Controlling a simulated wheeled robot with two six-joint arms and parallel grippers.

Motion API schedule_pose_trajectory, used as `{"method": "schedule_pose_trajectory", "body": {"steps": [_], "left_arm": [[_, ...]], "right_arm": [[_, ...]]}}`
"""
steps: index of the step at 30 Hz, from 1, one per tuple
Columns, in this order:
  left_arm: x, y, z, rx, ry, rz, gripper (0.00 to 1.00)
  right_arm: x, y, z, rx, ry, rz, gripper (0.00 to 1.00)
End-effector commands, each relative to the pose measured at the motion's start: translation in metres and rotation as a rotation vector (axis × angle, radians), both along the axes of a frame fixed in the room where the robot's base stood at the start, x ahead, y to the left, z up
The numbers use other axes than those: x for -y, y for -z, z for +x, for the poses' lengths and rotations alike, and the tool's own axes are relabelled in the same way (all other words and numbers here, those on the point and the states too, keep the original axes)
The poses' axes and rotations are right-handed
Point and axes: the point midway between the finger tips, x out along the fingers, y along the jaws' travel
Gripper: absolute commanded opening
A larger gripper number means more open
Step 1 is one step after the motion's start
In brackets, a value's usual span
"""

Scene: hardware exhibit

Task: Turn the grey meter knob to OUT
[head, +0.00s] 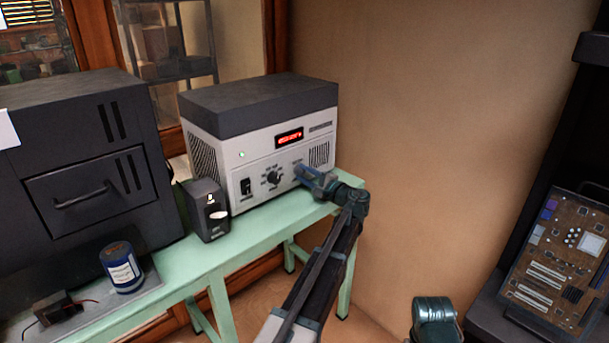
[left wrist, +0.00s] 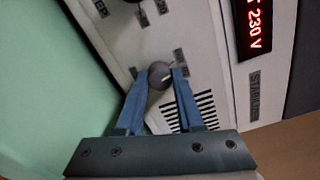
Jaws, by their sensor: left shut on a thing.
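The grey meter knob (left wrist: 160,75) is on the white front panel of the instrument (head: 240,152). My left gripper (head: 303,172) reaches this panel from the right. In the left wrist view its two blue fingers (left wrist: 161,82) are closed on either side of the knob. A pale pointer line on the knob aims up and right, towards a small dark label (left wrist: 181,56). The labels around the knob are too blurred to read. In the head view the gripper hides the knob.
A black knob (head: 274,178) and a switch (head: 246,187) sit left of the gripper. The red display (left wrist: 253,28) reads 230 V. A small black box (head: 205,208) and a blue can (head: 122,268) stand on the green bench (head: 180,262). A circuit board (head: 560,258) is far right.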

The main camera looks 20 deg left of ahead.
Motion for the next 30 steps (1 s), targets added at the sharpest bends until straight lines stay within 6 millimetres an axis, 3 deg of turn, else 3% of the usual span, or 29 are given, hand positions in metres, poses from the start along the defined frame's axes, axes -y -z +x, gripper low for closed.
{"method": "schedule_pose_trajectory", "body": {"steps": [10,26,27,30], "left_arm": [[0.0004,0.0009,-0.0009,0.120,-0.001,-0.053,0.00],[0.0005,0.0012,-0.0012,0.140,-0.001,-0.061,0.00],[0.0005,0.0012,-0.0012,0.140,-0.001,-0.061,0.41],[0.0005,0.0010,-0.0010,0.139,-0.001,-0.061,0.59]], "right_arm": [[0.0000,0.0004,0.0000,0.000,0.000,0.000,0.60],[0.0000,0.0005,0.0000,0.000,0.000,0.000,0.60],[0.0001,0.0005,0.0000,0.000,0.000,0.000,0.60],[0.0000,0.0004,0.0000,0.000,0.000,0.000,0.60]]}}
